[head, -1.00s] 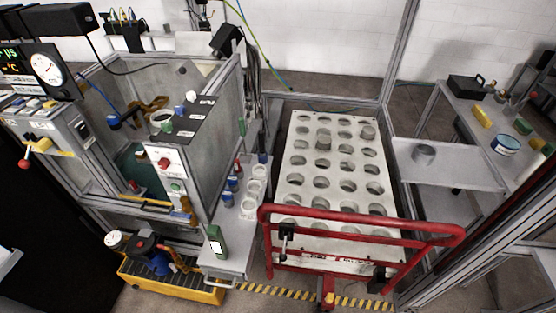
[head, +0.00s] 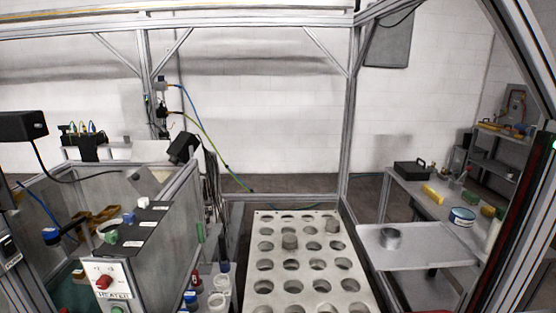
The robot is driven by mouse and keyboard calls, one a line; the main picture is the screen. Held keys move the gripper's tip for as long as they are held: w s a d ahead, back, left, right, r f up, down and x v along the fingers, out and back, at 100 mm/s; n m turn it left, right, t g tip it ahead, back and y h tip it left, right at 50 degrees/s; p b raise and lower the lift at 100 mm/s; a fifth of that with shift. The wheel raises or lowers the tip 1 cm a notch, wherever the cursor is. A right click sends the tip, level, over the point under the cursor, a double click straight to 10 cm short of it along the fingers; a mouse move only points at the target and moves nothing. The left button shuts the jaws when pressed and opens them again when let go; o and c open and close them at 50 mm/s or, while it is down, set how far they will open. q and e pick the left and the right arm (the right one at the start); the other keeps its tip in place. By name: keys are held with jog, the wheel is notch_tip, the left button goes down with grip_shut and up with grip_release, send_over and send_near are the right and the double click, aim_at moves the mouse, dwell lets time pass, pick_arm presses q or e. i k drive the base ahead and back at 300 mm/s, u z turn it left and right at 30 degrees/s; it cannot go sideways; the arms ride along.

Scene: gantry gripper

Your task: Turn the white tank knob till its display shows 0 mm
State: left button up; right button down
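The tank (head: 172,243) stands at the left, an open-topped grey box. A black panel on its top edge carries a row of small knobs. The white knob (head: 143,202) is at the far end, a blue knob (head: 128,217) is in the middle and a green knob (head: 111,236) is nearest. Small white labels or displays lie beside them, too small to read. I cannot make out any mm value. Neither of my grippers is in view.
A white heater box (head: 105,283) with a red knob is on the tank's near side. A plate with round holes (head: 264,219) stands in the middle. A grey shelf (head: 420,254) bears a metal cylinder (head: 390,238) at the right. Gantry posts (head: 353,120) frame the scene.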

aim_at(144, 202)
jog(key=k, duration=1.1)
jog(key=u, duration=1.25)
jog(key=i, duration=1.15)
jog(key=u, duration=0.3)
